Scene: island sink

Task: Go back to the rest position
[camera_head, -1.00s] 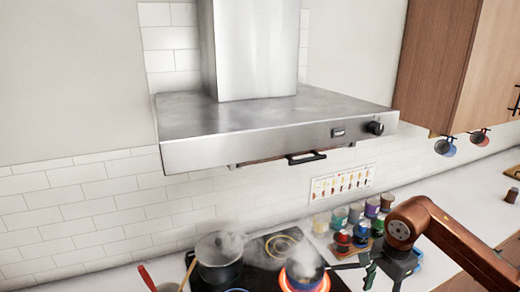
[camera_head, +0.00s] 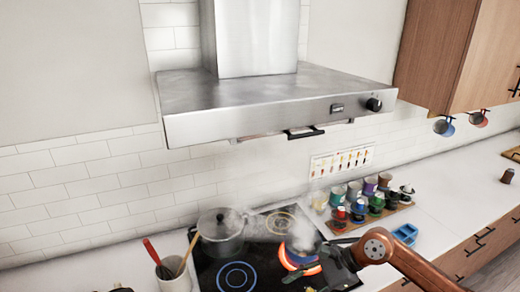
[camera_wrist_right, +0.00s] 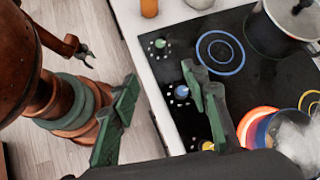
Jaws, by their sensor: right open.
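My right gripper (camera_head: 306,281) is low over the front right of the black cooktop (camera_head: 208,268) in the head view, its arm coming in from the lower right. In the right wrist view its two green fingers (camera_wrist_right: 160,76) are spread apart with nothing between them. The fingers are beside the cooktop's front edge in that picture. My left gripper (camera_wrist_right: 84,54) shows small at the upper left of the right wrist view, over the floor, its prongs apart and empty. It is not clearly seen in the head view.
A steaming pot (camera_head: 222,236) and a steaming small pan (camera_head: 303,242) stand on the cooktop, the pan by a glowing red burner (camera_wrist_right: 256,124). A utensil cup (camera_head: 174,277) is at left, spice jars (camera_head: 358,206) behind right. The range hood (camera_head: 270,105) hangs above. The right counter has free room.

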